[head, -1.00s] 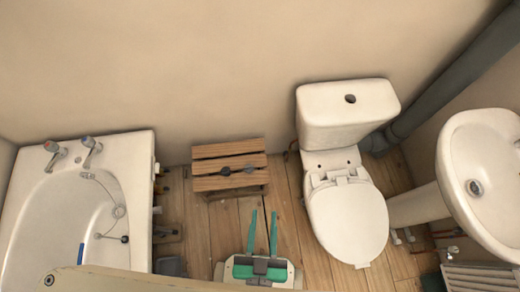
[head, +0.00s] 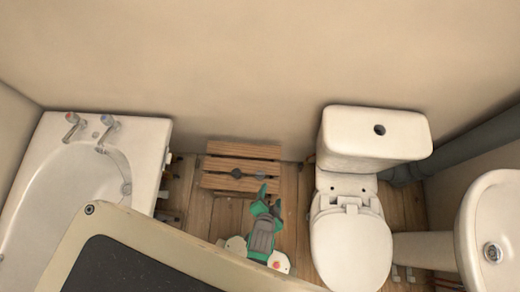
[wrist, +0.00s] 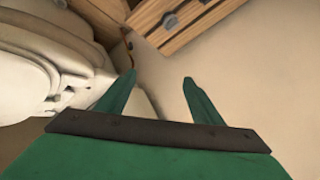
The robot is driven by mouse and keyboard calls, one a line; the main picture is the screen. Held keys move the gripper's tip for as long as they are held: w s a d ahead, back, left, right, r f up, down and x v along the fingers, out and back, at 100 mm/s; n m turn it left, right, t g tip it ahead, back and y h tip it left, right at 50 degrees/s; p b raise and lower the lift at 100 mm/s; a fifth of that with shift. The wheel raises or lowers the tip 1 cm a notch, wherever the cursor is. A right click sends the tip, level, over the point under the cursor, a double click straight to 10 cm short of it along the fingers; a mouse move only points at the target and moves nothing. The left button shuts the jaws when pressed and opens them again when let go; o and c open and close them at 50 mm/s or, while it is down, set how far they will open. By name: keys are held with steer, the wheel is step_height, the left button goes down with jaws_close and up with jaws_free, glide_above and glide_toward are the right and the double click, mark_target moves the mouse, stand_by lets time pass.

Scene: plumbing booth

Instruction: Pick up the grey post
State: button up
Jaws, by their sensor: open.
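A wooden slatted stool (head: 240,152) stands against the wall between the bath and the toilet. Small dark grey pieces sit on its front slats, one of them (head: 236,173) near the middle. I cannot tell for sure which is the grey post. In the wrist view a grey rounded piece (wrist: 168,20) lies on the wood at the top edge. My green gripper (head: 268,196) is open and empty, just in front of the stool's right side. In the wrist view its fingers (wrist: 158,76) are apart with only the beige background between them.
The toilet (head: 350,245) stands close on the right, with the basin (head: 490,220) beyond it. The bath (head: 150,150) is on the left. Pipes run low beside the bath. A strip of wooden floor (head: 197,215) is bare in front of the stool.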

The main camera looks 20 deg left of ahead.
steer(key=w+a+f+m+g, duration=0.4)
steer(key=w+f, duration=0.3)
steer(key=f, duration=0.2)
steer(key=m+g, duration=0.4)
glide_above(260, 174)
steer(key=shift+w+d+f+h, duration=0.1)
steer(key=shift+d+f+h, duration=0.3)
steer(key=shift+f, duration=0.3)
steer(key=shift+g, duration=0.4)
steer(key=f, duration=0.5)
steer(key=shift+w+a+f, duration=0.1)
steer(key=shift+w+a, duration=0.1)
steer(key=shift+a, duration=0.1)
steer(key=shift+s+a+f, duration=0.1)
steer(key=shift+f, duration=1.2)
steer(key=shift+s+f, duration=0.1)
steer(key=shift+f, duration=1.2)
steer(key=c, duration=1.2)
